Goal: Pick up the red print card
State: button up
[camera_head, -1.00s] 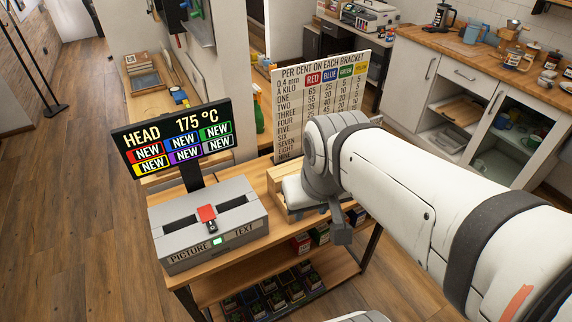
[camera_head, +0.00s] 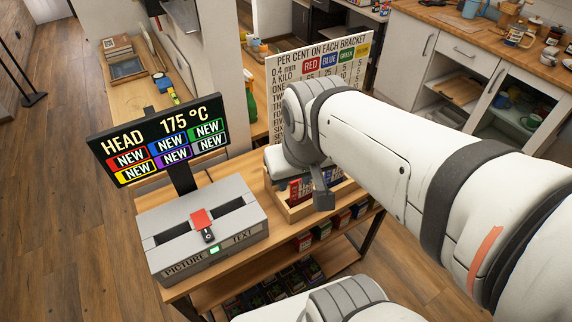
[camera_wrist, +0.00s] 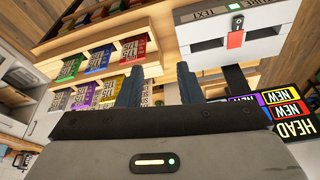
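A red print card (camera_wrist: 136,49) stands at the right end of a row beside a blue card (camera_wrist: 99,58) and a green card (camera_wrist: 71,68) in the upside-down wrist view. These lie in a wooden tray, which also shows in the head view (camera_head: 296,214), where a red card (camera_head: 295,188) shows partly under my arm. My gripper (camera_wrist: 158,88) is open, its two dark fingers apart with nothing clearly held between them. It is over the tray, with the red card beyond the fingertips.
A grey machine (camera_head: 165,258) with PICTURE and TEXT labels stands left of the tray. A screen (camera_head: 160,147) rises behind it, and a per cent board (camera_head: 318,62) stands behind the tray. Shelves below hold several coloured boxes (camera_head: 303,241).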

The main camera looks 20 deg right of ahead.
jog(key=w+d+f+m+g+b, duration=0.1)
jog(key=w+d+f+m+g, duration=0.15)
jog(key=w+f+m, duration=0.45)
jog(key=m+b, duration=0.1)
jog(key=m, duration=0.7)
send_over(302, 185)
notch_tip(302, 185, down, 9)
jog(key=shift+m+g, duration=0.4)
jog(key=shift+g, duration=0.05)
jog(key=shift+w+f+p, duration=0.2)
jog(key=shift+f+p, duration=0.55)
jog(key=shift+f, duration=3.5)
jog(key=shift+c, duration=0.5)
jog(key=shift+d, duration=0.1)
grip_shut()
